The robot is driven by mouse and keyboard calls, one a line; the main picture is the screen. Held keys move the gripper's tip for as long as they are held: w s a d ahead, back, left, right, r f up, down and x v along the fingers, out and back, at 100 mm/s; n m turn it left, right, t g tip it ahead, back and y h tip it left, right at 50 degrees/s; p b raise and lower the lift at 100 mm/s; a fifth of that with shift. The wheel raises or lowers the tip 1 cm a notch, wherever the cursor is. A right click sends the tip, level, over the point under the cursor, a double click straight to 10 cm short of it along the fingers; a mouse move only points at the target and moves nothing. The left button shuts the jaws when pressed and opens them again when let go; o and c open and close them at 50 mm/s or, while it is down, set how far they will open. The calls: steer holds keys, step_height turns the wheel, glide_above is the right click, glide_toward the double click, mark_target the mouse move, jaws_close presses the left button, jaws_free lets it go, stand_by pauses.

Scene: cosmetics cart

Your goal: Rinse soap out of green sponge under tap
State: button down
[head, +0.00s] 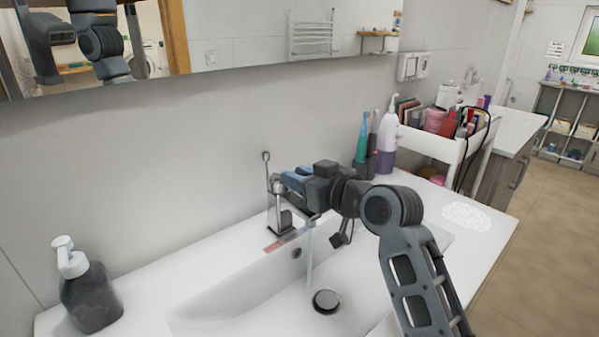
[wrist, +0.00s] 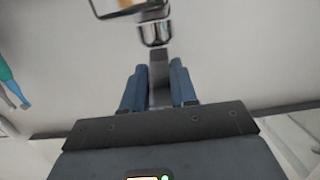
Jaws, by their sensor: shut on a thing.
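The chrome tap (head: 278,188) stands at the back edge of the white sink, by the wall. A thin stream of water (head: 310,255) runs from it into the basin. My gripper (head: 290,180) reaches in from the right at the top of the tap. In the wrist view its two blue fingers (wrist: 159,85) are shut on the grey tap lever (wrist: 159,68), with the tap's chrome body (wrist: 153,32) beyond. I see no green sponge in either view; the arm hides part of the counter and basin.
A dark soap bottle (head: 90,298) stands at the left of the counter. Toothbrushes (head: 362,145) and a white bottle (head: 387,140) stand behind my arm. A white cart (head: 440,142) full of cosmetics is at the right. A dark round drain plug (head: 325,301) sits in the basin.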

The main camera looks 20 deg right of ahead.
steer(key=c, duration=0.9)
jaws_free()
steer(key=shift+s, duration=0.1)
steer(key=shift+b+v, duration=0.7)
steer(key=shift+v, duration=3.1)
